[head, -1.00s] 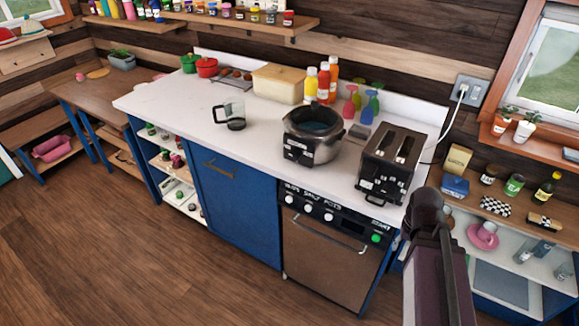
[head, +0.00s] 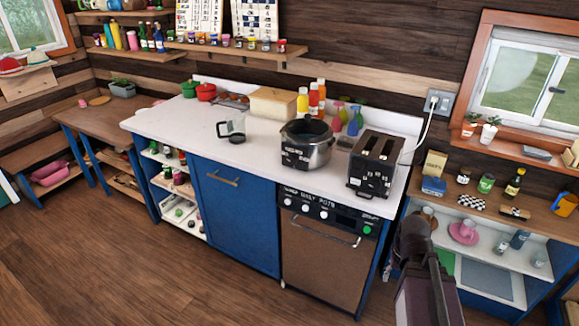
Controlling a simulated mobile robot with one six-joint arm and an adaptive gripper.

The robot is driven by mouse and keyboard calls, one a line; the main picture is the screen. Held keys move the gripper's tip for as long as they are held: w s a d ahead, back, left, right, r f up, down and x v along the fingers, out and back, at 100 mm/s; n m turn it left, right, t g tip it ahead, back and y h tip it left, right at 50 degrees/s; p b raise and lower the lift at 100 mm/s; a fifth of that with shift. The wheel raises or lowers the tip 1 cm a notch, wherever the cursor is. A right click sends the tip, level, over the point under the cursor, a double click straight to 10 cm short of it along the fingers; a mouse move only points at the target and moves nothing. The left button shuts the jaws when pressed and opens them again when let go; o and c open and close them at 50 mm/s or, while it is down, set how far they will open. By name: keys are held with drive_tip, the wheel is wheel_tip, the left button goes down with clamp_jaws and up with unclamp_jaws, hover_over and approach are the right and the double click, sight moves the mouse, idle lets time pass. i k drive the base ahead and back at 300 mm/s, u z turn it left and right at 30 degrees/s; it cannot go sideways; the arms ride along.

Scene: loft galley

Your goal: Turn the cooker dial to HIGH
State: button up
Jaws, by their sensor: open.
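A round silver cooker (head: 319,152) with a dark rim stands on the white counter, right of the middle in the head view. Its black front panel (head: 294,157) faces the room and bears small pale marks. The dial and its setting are too small to make out. Only part of my arm shows, at the lower right, in front of the counter's right end and well apart from the cooker. My gripper's fingers cannot be made out in this view.
A black toaster (head: 373,164) stands close to the cooker's right. A glass jug (head: 232,129) is to its left, and bottles (head: 312,98) stand behind. Below is a built-in appliance (head: 321,258) with several white knobs and a green button. The wooden floor in front is clear.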

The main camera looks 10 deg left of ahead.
sight(292, 158)
drive_tip(key=z, duration=1.2)
drive_tip(key=i, duration=0.75)
drive_tip(key=u, duration=1.35)
